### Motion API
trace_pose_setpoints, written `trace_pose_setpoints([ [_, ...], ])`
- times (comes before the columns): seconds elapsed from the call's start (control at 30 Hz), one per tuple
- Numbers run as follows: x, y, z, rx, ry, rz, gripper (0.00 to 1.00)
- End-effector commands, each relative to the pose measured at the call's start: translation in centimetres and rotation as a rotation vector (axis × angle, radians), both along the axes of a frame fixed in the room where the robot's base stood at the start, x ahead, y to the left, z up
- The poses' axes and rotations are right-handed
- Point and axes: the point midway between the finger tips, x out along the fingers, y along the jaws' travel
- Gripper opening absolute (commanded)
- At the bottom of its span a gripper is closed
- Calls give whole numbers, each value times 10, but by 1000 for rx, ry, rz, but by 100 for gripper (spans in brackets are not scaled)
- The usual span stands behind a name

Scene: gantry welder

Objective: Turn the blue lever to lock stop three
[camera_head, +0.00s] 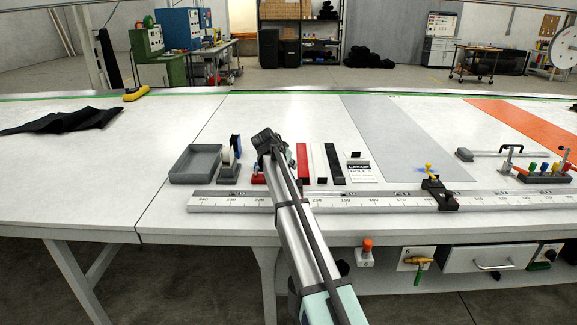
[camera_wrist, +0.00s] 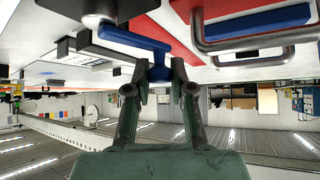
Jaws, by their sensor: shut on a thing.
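In the wrist view a blue lever (camera_wrist: 133,40) runs from a pale round pivot at upper left to an end that bends down between my fingertips. My gripper (camera_wrist: 159,88) is shut on that end, one dark finger on each side. In the head view my arm reaches over the front of the bench, and its wrist hides the gripper's fingertips and the lever there. A long ruled rail (camera_head: 372,203) lies along the bench's front edge, with a black stop block (camera_head: 438,196) on its right part. I cannot tell which stop the held lever belongs to.
A silver bent handle (camera_wrist: 255,48) and a red surface stand close to the right of my fingers in the wrist view. In the head view a grey tray (camera_head: 195,164) and red, white and black strips lie near my wrist. The bench's left middle is clear.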

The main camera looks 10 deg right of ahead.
Motion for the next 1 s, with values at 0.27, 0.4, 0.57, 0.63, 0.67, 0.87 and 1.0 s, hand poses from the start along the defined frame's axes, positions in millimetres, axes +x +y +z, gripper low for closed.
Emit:
trace_pose_setpoints([
  [0.27,0,0,0,1,1,1,37],
  [0.4,0,0,0,1,1,1,49],
  [0.57,0,0,0,1,1,1,49],
  [0.63,-1,0,0,0,0,1,49],
  [0.67,-1,1,1,0,0,1,49],
  [0.87,-12,11,14,1,0,4,49],
  [1.0,-26,22,33,0,-2,3,49],
])
